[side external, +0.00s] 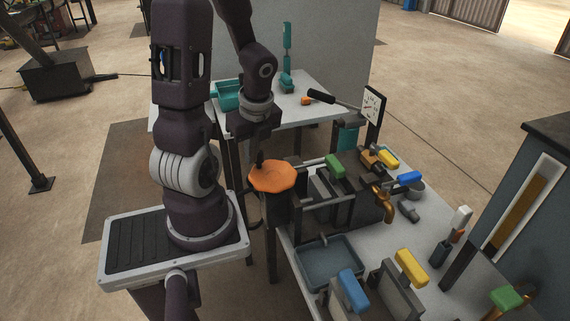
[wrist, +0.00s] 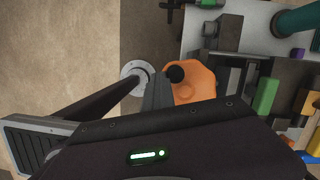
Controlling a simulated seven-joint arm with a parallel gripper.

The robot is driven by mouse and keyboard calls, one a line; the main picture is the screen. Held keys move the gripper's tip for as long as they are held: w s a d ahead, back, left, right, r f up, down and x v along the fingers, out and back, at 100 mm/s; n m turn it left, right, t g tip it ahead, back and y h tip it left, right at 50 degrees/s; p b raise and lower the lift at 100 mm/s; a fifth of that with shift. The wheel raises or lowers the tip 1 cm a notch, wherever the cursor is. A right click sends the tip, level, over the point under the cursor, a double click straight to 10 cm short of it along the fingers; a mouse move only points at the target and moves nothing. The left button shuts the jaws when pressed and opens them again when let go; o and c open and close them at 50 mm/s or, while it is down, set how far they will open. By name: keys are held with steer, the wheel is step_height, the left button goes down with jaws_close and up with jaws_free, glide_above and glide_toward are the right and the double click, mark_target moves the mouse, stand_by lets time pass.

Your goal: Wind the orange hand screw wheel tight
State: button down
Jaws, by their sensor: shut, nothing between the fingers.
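In the wrist view my gripper (wrist: 160,92) overlaps the wheel's left side, next to a dark round knob (wrist: 175,74). I cannot tell whether the fingers touch the wheel or the knob.
Right of the wheel are a green-handled block (side external: 335,166) and dark rails. A second table with a teal bin (side external: 229,96) is behind.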

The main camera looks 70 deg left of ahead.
steer(key=shift+w+a+m, duration=0.1)
steer(key=shift+a+m, duration=0.1)
steer(key=shift+m, duration=0.3)
stand_by(2.3)
